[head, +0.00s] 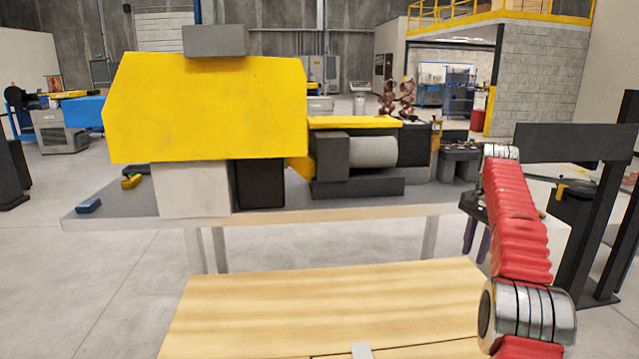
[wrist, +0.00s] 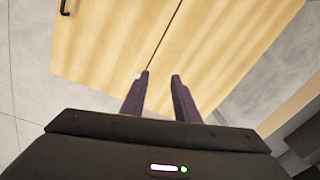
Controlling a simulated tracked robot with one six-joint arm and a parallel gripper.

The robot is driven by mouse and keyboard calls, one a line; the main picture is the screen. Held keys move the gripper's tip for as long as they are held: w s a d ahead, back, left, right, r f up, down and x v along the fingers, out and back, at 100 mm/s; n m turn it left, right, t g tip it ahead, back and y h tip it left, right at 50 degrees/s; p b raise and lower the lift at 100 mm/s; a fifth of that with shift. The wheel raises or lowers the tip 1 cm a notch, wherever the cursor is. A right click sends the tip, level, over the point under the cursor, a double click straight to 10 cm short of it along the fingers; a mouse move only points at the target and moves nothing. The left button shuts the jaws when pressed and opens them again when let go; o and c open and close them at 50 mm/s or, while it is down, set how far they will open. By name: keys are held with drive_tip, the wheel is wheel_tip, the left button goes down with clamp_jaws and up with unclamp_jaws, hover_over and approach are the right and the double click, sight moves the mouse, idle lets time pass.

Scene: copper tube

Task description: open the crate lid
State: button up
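The crate's pale wooden lid (head: 320,300) lies flat at the bottom of the head view and looks shut. A thin dark seam crosses the wood near the lower edge, with a small grey metal piece (head: 361,351) at it. In the wrist view the wooden top (wrist: 115,40) also shows the seam, and a black handle (wrist: 65,8) is at the upper left corner. My gripper (wrist: 160,76) has two dark purple fingers spread apart with nothing between them. In the head view my gripper (head: 477,240) hangs past the lid's far right corner, fingers down.
A grey worktable (head: 300,212) with a yellow-covered machine (head: 210,110) stands behind the crate. A dark frame (head: 580,200) stands at the right. Grey concrete floor (head: 110,290) is clear left of the crate.

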drive_tip(key=s+a+n+t, duration=0.1)
drive_tip(key=s+a+n, duration=0.3)
drive_tip(key=s+a, duration=0.4)
drive_tip(key=s+a+f+n+t, duration=0.1)
drive_tip(key=s+a+n, duration=0.3)
drive_tip(key=s+a, duration=0.5)
drive_tip(key=s+a+n+t, duration=0.2)
drive_tip(key=s+a, duration=0.6)
drive_tip(key=s, duration=1.7)
drive_tip(key=shift+s+a+f+n+t, duration=0.2)
drive_tip(key=shift+s+f+n+t, duration=0.1)
drive_tip(key=shift+n, duration=1.1)
drive_tip(key=shift+c, duration=0.4)
